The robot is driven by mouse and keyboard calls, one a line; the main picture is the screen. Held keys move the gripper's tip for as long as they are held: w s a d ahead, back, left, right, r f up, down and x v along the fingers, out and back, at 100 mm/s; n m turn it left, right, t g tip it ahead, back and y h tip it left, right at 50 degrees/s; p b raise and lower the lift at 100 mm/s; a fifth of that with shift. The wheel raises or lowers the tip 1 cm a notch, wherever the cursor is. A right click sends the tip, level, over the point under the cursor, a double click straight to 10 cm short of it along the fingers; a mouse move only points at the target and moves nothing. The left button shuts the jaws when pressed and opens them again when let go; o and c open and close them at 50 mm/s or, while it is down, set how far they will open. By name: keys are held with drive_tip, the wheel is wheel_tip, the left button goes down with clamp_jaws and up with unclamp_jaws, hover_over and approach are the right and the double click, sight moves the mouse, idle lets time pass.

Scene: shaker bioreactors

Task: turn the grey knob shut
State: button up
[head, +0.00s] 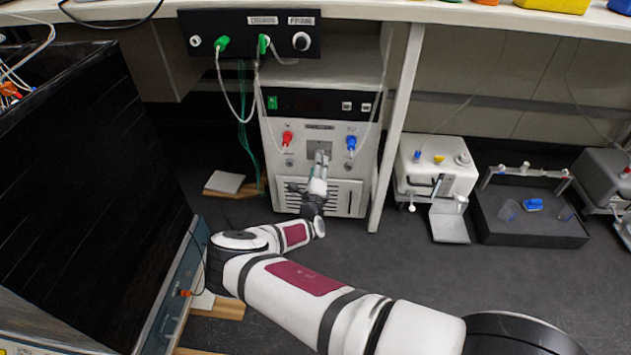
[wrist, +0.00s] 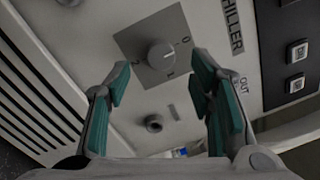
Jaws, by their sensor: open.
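The grey knob (wrist: 161,54) is a round dial on a square grey plate (wrist: 142,38) in the wrist view. Marks 0, 1 and 2 stand around it, and the word CHILLER is beside the plate. My gripper (wrist: 160,80) is open, its two teal-padded fingers spread with the knob seen between and just beyond the tips. The fingers do not appear to touch the knob. In the head view my gripper (head: 321,160) is in front of the white chiller (head: 280,165) and covers the knob; part of the grey plate (head: 313,148) shows there.
A red fitting (head: 287,139) and a blue fitting (head: 351,143) flank the plate, with thin tubes hanging close by. A black panel (head: 250,36) with green connectors is above. A white bench leg (head: 398,125) stands right of the chiller. A dark cabinet (head: 90,190) is at left.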

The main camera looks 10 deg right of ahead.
drive_tip(key=v, duration=0.7)
drive_tip(key=shift+s, duration=0.3)
